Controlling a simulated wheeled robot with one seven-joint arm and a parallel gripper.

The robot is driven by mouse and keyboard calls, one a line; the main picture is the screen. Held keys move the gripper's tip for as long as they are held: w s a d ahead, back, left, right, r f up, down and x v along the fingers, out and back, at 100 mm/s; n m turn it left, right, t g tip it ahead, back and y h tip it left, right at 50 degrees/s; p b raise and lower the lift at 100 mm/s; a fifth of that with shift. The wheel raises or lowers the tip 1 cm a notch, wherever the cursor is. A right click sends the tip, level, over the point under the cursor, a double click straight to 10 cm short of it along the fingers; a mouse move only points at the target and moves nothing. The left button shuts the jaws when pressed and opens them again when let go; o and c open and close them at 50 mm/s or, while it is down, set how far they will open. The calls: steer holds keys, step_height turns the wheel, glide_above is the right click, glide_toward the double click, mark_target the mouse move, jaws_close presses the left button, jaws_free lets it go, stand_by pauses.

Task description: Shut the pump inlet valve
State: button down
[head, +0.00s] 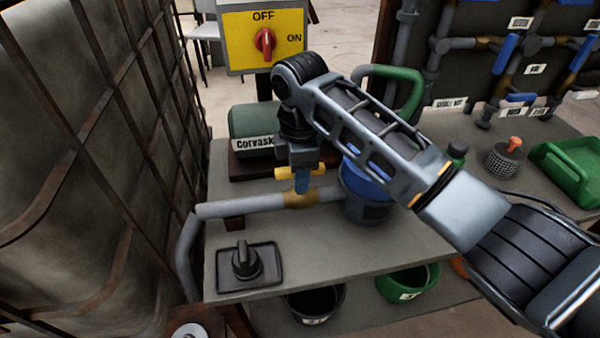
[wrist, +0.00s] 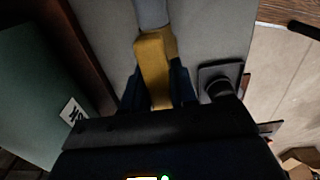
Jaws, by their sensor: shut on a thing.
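The pump inlet valve has a yellow lever (head: 284,172) above a brass body (head: 299,199) on a thick grey pipe (head: 245,206), in front of the green pump (head: 251,120). The lever lies roughly along the pipe. My gripper (head: 302,181) points down and is shut on the lever, with its dark blue fingers on either side of it. In the wrist view the yellow lever (wrist: 152,62) runs out from between the fingers, over the brass body and in line with the grey pipe (wrist: 151,12). The lever's near end is hidden by the gripper.
A black knob on a plate (head: 244,264) sits in front of the pipe. A blue-topped bucket (head: 366,205) stands close at the right. A caged tank (head: 85,150) fills the left. A yellow switch box (head: 264,38) stands behind. A green dustpan (head: 570,172) lies far right.

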steer(key=shift+r+m+p, duration=0.1)
steer(key=shift+m+p, duration=0.2)
steer(key=shift+p, duration=0.05)
steer(key=m+p, duration=0.2)
steer(key=p, duration=0.1)
steer(key=shift+s+r+m, duration=0.1)
steer(key=shift+r+m, duration=0.05)
steer(key=shift+m, duration=0.15)
steer(key=m+p, duration=0.7)
steer(key=m, duration=0.2)
steer(key=shift+m, duration=0.4)
steer(key=m+p, duration=0.1)
steer(key=m, duration=0.1)
steer(key=m+p, duration=0.1)
steer(key=m, duration=0.1)
steer(key=shift+f+m, duration=0.2)
steer(key=shift+m, duration=0.2)
steer(key=c, duration=1)
jaws_free()
